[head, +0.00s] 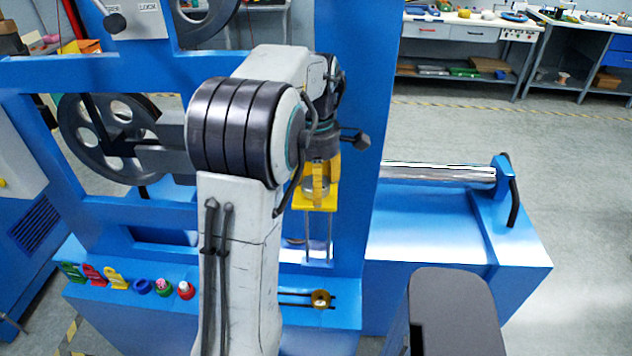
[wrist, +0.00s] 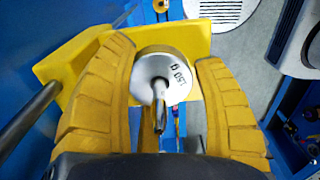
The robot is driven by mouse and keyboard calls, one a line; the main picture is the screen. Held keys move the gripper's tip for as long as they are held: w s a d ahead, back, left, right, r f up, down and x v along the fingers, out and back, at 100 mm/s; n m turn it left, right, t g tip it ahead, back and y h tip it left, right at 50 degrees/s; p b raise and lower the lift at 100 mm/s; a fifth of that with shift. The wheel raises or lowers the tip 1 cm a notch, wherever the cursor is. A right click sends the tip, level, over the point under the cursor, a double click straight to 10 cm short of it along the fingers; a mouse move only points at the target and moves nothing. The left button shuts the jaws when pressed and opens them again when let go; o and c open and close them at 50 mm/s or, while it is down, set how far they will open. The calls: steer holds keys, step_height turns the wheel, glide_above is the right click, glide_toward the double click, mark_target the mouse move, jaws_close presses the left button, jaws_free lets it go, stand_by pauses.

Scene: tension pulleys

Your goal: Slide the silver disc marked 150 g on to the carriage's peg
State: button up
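The silver disc (wrist: 178,88), marked 150 g, lies between the two yellow fingers of my gripper (wrist: 166,65) in the wrist view. The fingers border it on both sides and appear to touch its rim. A thin metal peg (wrist: 160,108) stands in front of the disc's middle, and the disc appears to be around it. The yellow carriage (wrist: 62,68) lies just behind the disc. In the head view the carriage (head: 314,203) sits below my gripper (head: 319,183), on the blue frame. Whether the disc rests on the carriage is not clear.
Thin vertical rods (head: 317,240) run below the carriage. A brass-coloured ring (head: 321,299) sits on the blue base beneath. Coloured knobs (head: 162,287) line the front ledge at left. A spoked wheel (head: 105,138) and a metal roller (head: 440,173) flank the blue column.

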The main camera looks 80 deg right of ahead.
steer(key=o, duration=0.3)
steer(key=shift+o, duration=0.2)
steer(key=shift+r, duration=0.1)
step_height(320, 180, up, 12)
steer(key=shift+f, duration=0.1)
stand_by(0.4)
stand_by(0.6)
